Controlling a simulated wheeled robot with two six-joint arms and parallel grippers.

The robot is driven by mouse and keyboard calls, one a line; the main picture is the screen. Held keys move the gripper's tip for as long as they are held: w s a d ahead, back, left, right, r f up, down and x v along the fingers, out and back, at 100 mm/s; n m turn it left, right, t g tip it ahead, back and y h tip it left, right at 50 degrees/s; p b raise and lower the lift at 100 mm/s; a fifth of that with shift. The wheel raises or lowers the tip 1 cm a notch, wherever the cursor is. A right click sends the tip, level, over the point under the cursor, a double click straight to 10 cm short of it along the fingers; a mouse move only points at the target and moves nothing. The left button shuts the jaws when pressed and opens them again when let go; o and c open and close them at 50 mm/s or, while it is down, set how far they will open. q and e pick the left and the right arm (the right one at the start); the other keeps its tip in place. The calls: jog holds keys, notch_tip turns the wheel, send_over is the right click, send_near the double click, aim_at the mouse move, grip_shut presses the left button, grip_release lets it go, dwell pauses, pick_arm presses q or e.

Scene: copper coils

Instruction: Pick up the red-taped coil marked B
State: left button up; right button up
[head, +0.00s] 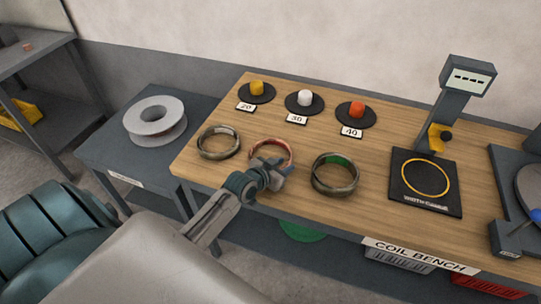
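The red-taped coil (257,147) lies on the wooden bench, in the middle of a row of three coils. Its red tape shows on the far and left rim; a letter B cannot be made out. My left gripper (277,172) is over the near right rim of this coil and hides part of it. I cannot tell whether its fingers are closed on the rim or apart. A coil with pale tape (219,155) lies to the left, and a coil with green tape (335,188) lies to the right. My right gripper is not in view.
Pegs stand behind the coils with cards 20 (246,107), 30 (297,119) and 40 (351,132). A black scale pad (405,190) with a display post (455,100) is at right. A grey spool (155,118) sits on the side table (105,155).

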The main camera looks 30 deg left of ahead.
pick_arm(q)
grip_shut()
jog(key=shift+r, duration=0.1)
